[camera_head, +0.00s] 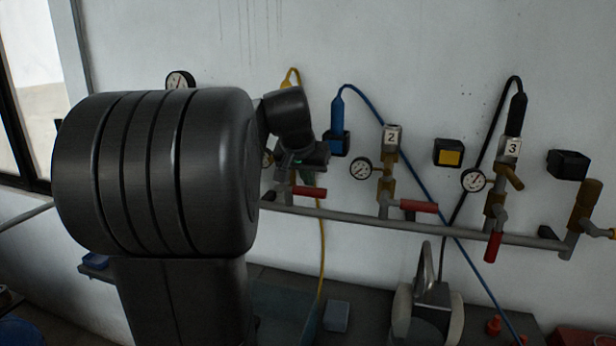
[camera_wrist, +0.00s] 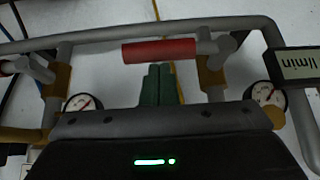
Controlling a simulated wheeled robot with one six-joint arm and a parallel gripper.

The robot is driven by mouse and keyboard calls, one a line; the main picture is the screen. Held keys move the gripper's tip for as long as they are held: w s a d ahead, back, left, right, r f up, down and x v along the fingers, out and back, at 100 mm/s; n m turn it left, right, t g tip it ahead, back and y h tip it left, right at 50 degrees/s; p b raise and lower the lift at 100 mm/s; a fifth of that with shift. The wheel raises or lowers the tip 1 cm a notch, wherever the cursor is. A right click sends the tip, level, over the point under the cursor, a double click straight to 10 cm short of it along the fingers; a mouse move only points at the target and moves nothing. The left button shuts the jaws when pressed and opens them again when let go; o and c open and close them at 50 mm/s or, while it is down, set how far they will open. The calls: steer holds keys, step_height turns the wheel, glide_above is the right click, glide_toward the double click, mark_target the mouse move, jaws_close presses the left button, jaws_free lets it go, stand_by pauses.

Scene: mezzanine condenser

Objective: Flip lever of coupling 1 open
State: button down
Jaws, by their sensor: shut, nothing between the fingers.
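My gripper (camera_wrist: 158,85) shows in the wrist view as two green fingers, closed together and empty. Their tips lie just below a red handle (camera_wrist: 158,50) in the picture; I cannot tell whether they touch it. The handle joins a grey and brass fitting (camera_wrist: 213,75), apparently coupling 1's. In the head view my wrist covers most of that fitting; its red handle (camera_head: 309,192) points right. Coupling 1's number plate is hidden, and I cannot make out which part is its own lever. Coupling 2 (camera_head: 388,165) and coupling 3 (camera_head: 500,180) stand to the right.
A grey pipe (camera_head: 345,217) runs along the wall under the couplings. Gauges (camera_head: 360,169) stick out beside them, and blue (camera_head: 408,155) and black hoses cross the wall. A grey-framed device (camera_head: 427,310) stands on the bench. My arm hides the left part.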

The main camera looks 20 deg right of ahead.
mark_target(315, 193)
steer(key=shift+s+d+f+t+y, duration=0.2)
steer(key=shift+f+t+y, duration=0.1)
steer(key=shift+f+y, duration=0.1)
steer(key=shift+d+f+m+b, duration=0.1)
steer(key=shift+f+m+b, duration=0.15)
steer(key=shift+m+b, duration=0.1)
steer(key=f, duration=0.1)
steer(key=t+y+b, duration=0.1)
steer(key=f+m+t+y+b, duration=0.1)
steer(key=shift+s+d+f, duration=0.25)
steer(key=shift+d+f, duration=0.1)
steer(key=w+a+f+m+t+y+b, duration=0.1)
steer(key=a+f+m+t+y+b, duration=0.1)
steer(key=b, duration=0.7)
steer(key=w+a+f+m+t+y+b, duration=0.1)
steer(key=f+t+y+b, duration=0.3)
steer(key=b, duration=0.5)
steer(key=shift+w+a+f+m+t+y+b, duration=0.4)
steer(key=shift+f+m+t, duration=0.35)
steer(key=shift+f+t, duration=0.35)
